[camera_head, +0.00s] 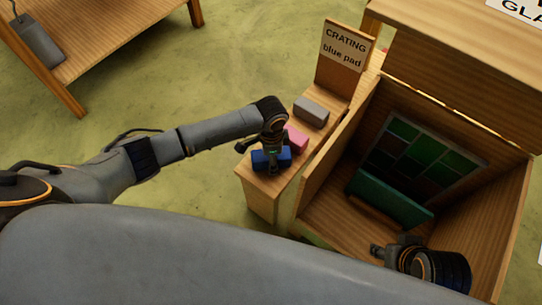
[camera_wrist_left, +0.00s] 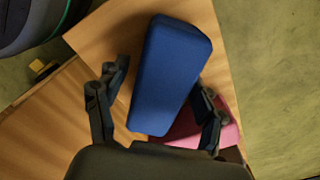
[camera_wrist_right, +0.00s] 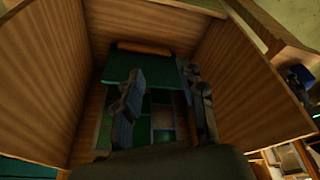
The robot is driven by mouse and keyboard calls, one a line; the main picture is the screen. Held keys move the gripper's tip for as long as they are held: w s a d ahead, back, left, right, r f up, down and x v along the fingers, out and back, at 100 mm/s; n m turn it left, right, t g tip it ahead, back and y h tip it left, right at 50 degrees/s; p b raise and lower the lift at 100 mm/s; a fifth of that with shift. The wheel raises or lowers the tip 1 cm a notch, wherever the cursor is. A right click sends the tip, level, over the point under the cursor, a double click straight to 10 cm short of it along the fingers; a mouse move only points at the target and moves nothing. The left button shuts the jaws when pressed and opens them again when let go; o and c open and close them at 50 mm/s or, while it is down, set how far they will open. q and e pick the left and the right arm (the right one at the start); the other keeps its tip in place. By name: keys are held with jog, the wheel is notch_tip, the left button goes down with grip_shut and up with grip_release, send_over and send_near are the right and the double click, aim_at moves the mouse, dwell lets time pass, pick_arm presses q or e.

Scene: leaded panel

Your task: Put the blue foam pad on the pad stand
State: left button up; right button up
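The blue foam pad (camera_head: 258,160) lies at the near end of a narrow wooden stand (camera_head: 262,186) in the head view. My left gripper (camera_head: 270,150) is right over it, pointing down. In the left wrist view the blue pad (camera_wrist_left: 170,75) lies between the spread left fingers (camera_wrist_left: 160,110), with a gap visible on the left finger's side. A pink pad (camera_head: 297,138) and a grey pad (camera_head: 311,110) sit farther along the stand. My right gripper (camera_head: 385,250) is inside the open wooden crate; its fingers (camera_wrist_right: 165,95) are apart and look empty.
The crate (camera_head: 335,150) stands right of the stand and holds a leaded panel (camera_head: 420,150) and a green pad (camera_head: 388,198). A sign (camera_head: 344,48) reading "CRATING blue pad" rises at the stand's far end. A wooden table (camera_head: 110,40) is at upper left.

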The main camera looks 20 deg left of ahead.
pick_arm(q)
notch_tip(320, 180, up, 6)
jog(key=shift+w+f+p, duration=0.1)
jog(key=shift+f+p, duration=0.1)
jog(key=shift+p, duration=0.85)
notch_tip(320, 180, up, 6)
jog(key=shift+f+p, duration=0.1)
jog(key=shift+p, duration=0.75)
jog(key=shift+r, duration=0.45)
jog(key=s+d+f+n+t+h, duration=0.25)
jog(key=s+d+f+n, duration=0.2)
jog(key=s, duration=0.25)
jog(key=s+a+f+n+y, duration=0.2)
jog(key=s+a+f+n, duration=0.2)
jog(key=s+a, duration=0.7)
jog(key=shift+s+a+f+n, duration=0.2)
jog(key=shift+s+a+n, duration=0.15)
jog(key=shift+n, duration=0.9)
pick_arm(e)
jog(key=x, duration=0.7)
jog(key=shift+s+f+g, duration=0.25)
jog(key=shift+g, duration=0.05)
